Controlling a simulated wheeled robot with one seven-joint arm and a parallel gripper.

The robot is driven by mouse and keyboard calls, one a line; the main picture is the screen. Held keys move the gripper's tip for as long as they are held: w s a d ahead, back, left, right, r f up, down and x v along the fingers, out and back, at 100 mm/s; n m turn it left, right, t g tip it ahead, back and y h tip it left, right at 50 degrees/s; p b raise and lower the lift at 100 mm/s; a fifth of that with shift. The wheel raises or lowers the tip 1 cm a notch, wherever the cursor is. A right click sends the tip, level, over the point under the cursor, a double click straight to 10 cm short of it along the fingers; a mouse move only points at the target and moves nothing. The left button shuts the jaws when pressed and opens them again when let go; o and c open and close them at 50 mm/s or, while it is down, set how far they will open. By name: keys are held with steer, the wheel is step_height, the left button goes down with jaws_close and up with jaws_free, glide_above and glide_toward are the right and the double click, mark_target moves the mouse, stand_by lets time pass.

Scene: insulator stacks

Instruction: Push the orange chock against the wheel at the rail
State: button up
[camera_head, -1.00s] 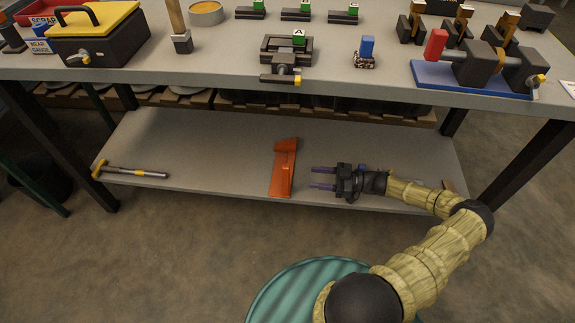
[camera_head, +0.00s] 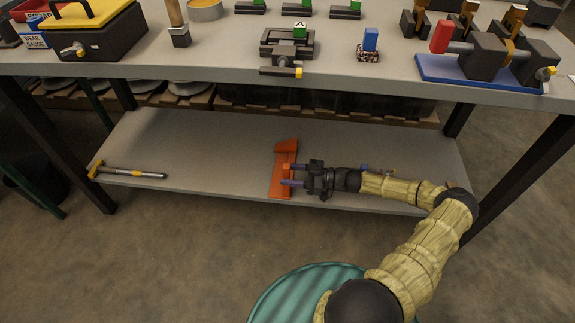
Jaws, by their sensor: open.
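The orange chock (camera_head: 279,171) lies on the lower shelf of the bench, near the middle. It looks like an orange angled piece with a raised back end. My gripper (camera_head: 288,175) is open, its two purple fingers pointing left. The fingertips overlap the chock's right side in the picture. I cannot tell whether they touch it or hover above it. I cannot make out a wheel or a rail near the chock.
A yellow-headed hammer (camera_head: 125,172) lies at the left of the lower shelf (camera_head: 215,150). The shelf between hammer and chock is clear. The bench top (camera_head: 215,50) overhangs above, holding a vise, a toolbox and fixtures. Dark legs stand at both ends.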

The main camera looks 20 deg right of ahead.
steer(key=b+x, duration=0.1)
steer(key=x, duration=0.3)
steer(key=shift+a+b, duration=0.1)
steer(key=shift+b, duration=0.2)
steer(key=shift+a, duration=0.1)
jaws_close()
steer(key=shift+r, duration=0.1)
stand_by(1.2)
